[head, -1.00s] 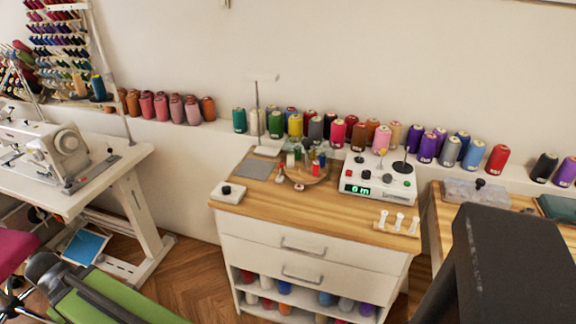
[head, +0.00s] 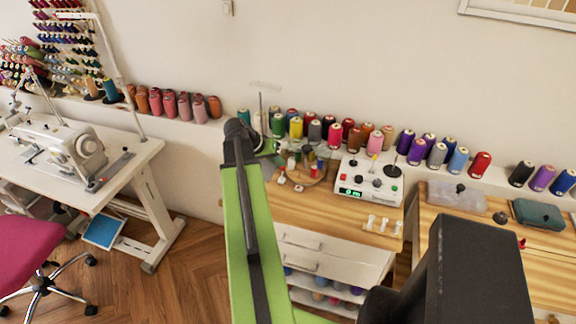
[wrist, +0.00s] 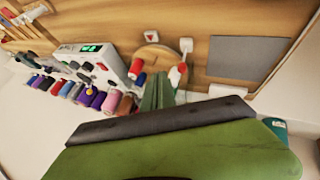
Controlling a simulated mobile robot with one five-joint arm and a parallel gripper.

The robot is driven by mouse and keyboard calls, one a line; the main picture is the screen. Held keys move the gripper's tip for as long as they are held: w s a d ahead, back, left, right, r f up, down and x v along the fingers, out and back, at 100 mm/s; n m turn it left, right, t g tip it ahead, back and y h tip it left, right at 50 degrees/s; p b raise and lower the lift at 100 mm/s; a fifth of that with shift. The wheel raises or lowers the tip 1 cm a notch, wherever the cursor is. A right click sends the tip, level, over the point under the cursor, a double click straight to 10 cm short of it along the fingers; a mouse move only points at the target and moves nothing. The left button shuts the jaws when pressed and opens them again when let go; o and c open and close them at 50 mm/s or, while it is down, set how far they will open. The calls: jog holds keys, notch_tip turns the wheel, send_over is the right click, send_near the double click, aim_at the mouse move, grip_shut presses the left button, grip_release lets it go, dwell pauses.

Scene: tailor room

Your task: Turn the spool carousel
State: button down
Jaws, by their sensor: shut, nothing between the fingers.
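The spool carousel is a round wooden disc (head: 318,180) with small spools on it, on top of the wooden-topped drawer cabinet. In the wrist view its disc (wrist: 149,52) carries a red spool (wrist: 137,66) and other small spools, partly behind my gripper. My gripper (wrist: 158,92) is shut and empty, its green fingers pointing toward the carousel's near edge. I cannot tell whether they touch it. In the head view my raised green arm hides the left part of the cabinet, and the gripper (head: 268,147) shows small beside the carousel.
A white control box (head: 368,180) with knobs and a green display stands right of the carousel. A grey pad (wrist: 243,57) lies on the cabinet top. Several thread spools line the wall ledge behind. A white sewing machine (head: 75,145) stands on the left table.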

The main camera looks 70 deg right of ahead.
jog(key=b, duration=0.8)
send_near(298, 175)
jog(key=x, duration=0.5)
jog(key=shift+a+f, duration=0.15)
jog(key=shift+p, duration=0.3)
